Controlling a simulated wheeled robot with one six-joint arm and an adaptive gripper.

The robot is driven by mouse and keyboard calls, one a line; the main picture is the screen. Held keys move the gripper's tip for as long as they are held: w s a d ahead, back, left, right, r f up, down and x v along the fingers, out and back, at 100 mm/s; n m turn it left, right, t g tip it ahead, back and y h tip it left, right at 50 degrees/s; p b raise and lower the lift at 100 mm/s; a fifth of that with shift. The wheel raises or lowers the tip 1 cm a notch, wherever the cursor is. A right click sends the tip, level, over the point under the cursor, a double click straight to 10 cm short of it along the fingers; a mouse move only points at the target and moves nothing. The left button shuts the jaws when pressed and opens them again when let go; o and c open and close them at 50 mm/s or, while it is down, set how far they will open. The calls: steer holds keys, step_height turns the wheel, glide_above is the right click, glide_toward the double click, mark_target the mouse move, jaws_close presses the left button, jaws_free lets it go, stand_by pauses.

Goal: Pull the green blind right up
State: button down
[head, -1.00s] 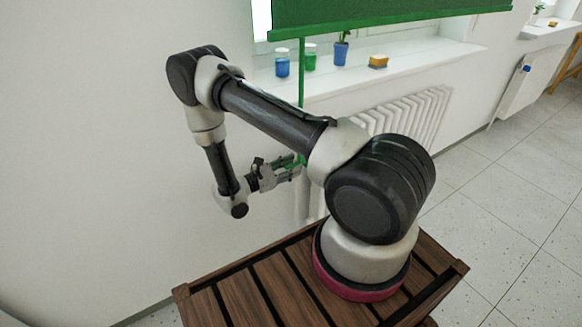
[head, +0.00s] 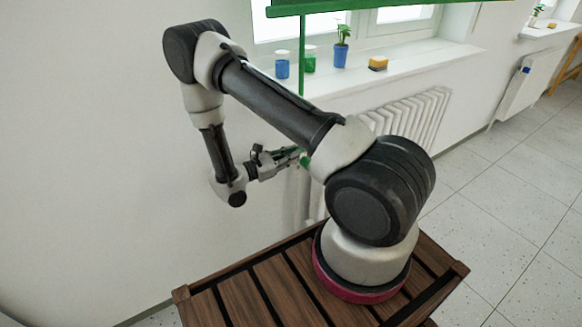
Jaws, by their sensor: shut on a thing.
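The green blind (head: 310,7) shows only as its bottom bar at the top edge of the head view, with window glass showing below it. A thin green pull strap (head: 302,60) hangs straight down from the bar, past the sill, and is partly hidden behind my arm. My gripper (head: 296,156) is low in front of the wall, left of the radiator. It is shut on the green pull (head: 304,161) at the strap's lower end. My arm hides part of this contact.
The window sill (head: 410,62) holds a blue jar (head: 282,65), a green jar (head: 310,60), a potted plant (head: 342,45) and a yellow sponge (head: 378,63). A white radiator (head: 418,112) stands below. Open tiled floor lies at the right.

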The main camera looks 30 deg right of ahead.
step_height(320, 180, up, 9)
steer(key=shift+f, duration=0.15)
steer(key=c, duration=1.6)
jaws_free()
steer(key=shift+o, duration=0.6)
steer(key=shift+a, duration=0.2)
steer(key=a, duration=1.1)
steer(key=shift+s+a, duration=0.2)
steer(key=shift+a, duration=0.1)
